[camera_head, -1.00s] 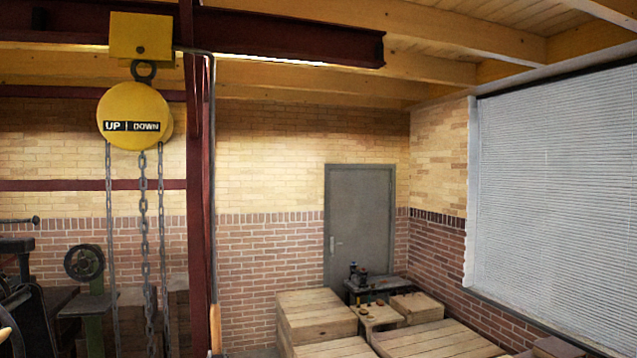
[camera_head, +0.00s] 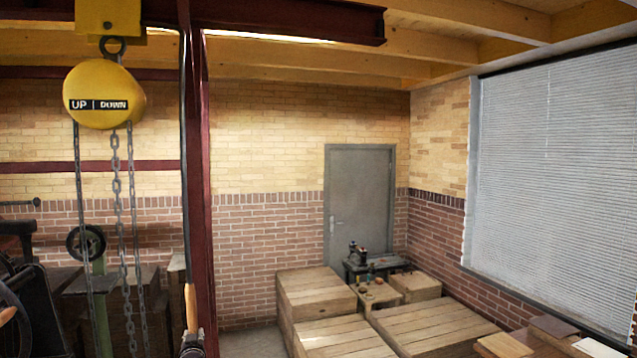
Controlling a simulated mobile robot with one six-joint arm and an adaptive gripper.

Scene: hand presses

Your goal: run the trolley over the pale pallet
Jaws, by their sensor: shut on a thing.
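The yellow trolley (camera_head: 110,17) hangs on the dark red overhead beam (camera_head: 290,22), near its left part in view. Below it hang a yellow round hoist body (camera_head: 104,95) marked UP and DOWN and its chains (camera_head: 118,200). My gripper (camera_head: 191,342) is at the bottom edge, shut on the wooden handle (camera_head: 190,308) of a long dark pole (camera_head: 184,180). The pole stands nearly upright and its top reaches the beam, right of the trolley; I cannot tell whether it touches the trolley. Pale wooden platforms (camera_head: 430,325) lie at lower right; which is the pale pallet is unclear.
A red post (camera_head: 199,200) stands close behind the pole. Machines with a handwheel (camera_head: 86,243) fill the lower left. A wooden crate (camera_head: 316,293) and a small bench (camera_head: 372,268) stand before the grey door (camera_head: 359,205). Small boards (camera_head: 503,345) lie at lower right.

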